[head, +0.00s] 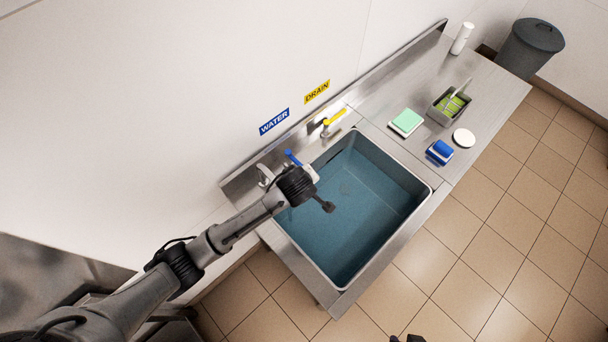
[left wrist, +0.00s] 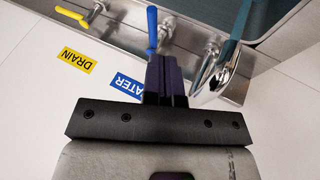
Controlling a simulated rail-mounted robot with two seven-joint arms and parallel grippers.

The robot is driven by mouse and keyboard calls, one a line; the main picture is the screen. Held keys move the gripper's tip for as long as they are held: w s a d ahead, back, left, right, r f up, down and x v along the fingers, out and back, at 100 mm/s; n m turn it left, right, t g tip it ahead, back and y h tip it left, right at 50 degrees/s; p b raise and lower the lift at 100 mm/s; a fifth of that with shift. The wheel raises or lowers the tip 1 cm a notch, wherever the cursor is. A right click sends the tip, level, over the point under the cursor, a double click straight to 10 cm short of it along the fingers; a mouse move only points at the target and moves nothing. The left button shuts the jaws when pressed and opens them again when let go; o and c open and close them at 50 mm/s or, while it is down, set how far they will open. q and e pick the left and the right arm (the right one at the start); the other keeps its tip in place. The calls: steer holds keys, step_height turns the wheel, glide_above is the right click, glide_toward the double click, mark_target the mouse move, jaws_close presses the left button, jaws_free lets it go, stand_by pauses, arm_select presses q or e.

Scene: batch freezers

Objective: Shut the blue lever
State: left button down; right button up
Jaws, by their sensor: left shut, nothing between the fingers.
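The blue lever (head: 292,157) sits on a metal fitting at the back edge of the sink, below the blue WATER label (head: 274,121). In the left wrist view the blue lever (left wrist: 152,27) points away from the wall, just beyond my fingers. My left gripper (left wrist: 166,78) is shut and empty, its dark fingers side by side close to the lever's base; I cannot tell whether they touch. In the head view my left wrist (head: 297,184) hides the fingers. At the bottom edge, a small dark part, perhaps my right gripper (head: 410,339), barely shows.
A chrome spout (left wrist: 216,72) stands close beside my fingers. A yellow lever (head: 335,117) is farther along, by the yellow DRAIN label (head: 317,92). The deep sink (head: 375,255) lies below my arm. Sponges, a grey caddy (head: 437,113) and a white disc (head: 464,138) occupy the counter.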

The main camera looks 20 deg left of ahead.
arm_select(q)
steer(key=x, duration=0.9)
steer(key=shift+w+f, duration=0.2)
steer(key=shift+f, duration=0.15)
steer(key=shift+w+d+n+y, duration=0.2)
steer(key=shift+w+n+y, duration=0.15)
steer(key=shift+n, duration=0.15)
steer(key=shift+w+d, duration=0.1)
steer(key=shift+w, duration=0.05)
